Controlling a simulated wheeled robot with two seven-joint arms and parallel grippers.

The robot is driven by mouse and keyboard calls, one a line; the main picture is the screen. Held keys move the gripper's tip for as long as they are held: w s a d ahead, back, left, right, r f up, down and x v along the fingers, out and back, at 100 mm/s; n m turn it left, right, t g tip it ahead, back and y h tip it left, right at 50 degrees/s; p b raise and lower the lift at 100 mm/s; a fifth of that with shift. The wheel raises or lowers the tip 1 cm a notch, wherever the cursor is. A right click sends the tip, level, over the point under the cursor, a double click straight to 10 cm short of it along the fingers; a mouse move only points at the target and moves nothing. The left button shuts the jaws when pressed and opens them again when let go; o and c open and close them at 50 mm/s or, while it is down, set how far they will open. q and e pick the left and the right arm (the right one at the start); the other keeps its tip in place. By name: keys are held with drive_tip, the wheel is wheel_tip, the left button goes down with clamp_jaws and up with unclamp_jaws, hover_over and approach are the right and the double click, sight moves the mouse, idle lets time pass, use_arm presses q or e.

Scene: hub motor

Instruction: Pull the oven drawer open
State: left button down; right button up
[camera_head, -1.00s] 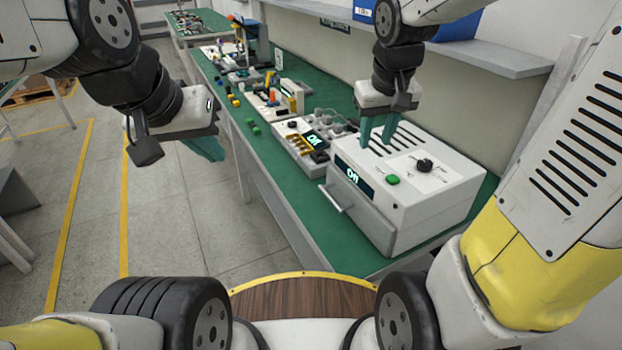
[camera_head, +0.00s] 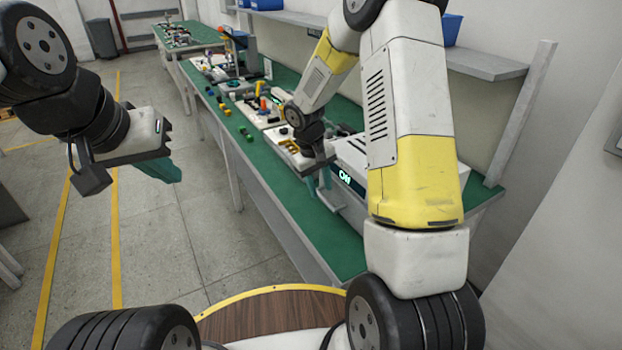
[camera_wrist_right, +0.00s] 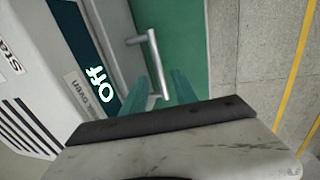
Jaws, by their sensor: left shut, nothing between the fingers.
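The white oven (camera_head: 350,150) sits on the green bench, mostly hidden behind my right arm in the head view. Its display reads "Off" in the wrist view (camera_wrist_right: 97,82). The grey drawer front (camera_wrist_right: 118,35) carries a metal bar handle (camera_wrist_right: 153,55). The drawer looks closed. My right gripper (camera_head: 322,192) is at the oven's front; in the wrist view its fingers (camera_wrist_right: 161,80) are apart, with the lower end of the handle bar between them. Contact with the bar cannot be told. My left gripper (camera_head: 168,172) is shut and empty, over the floor left of the bench.
Other devices and small coloured blocks (camera_head: 228,105) stand along the green bench (camera_head: 258,155) beyond the oven. A shelf (camera_head: 485,62) runs above the bench at the back. The floor (camera_head: 190,235) left of the bench is clear.

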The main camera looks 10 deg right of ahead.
drive_tip(key=shift+w+d+f, duration=0.1)
drive_tip(key=shift+d+f, duration=0.05)
drive_tip(key=shift+f, duration=0.5)
drive_tip(key=shift+d+f, duration=0.1)
drive_tip(key=shift+f, duration=0.55)
clamp_jaws()
idle(0.5)
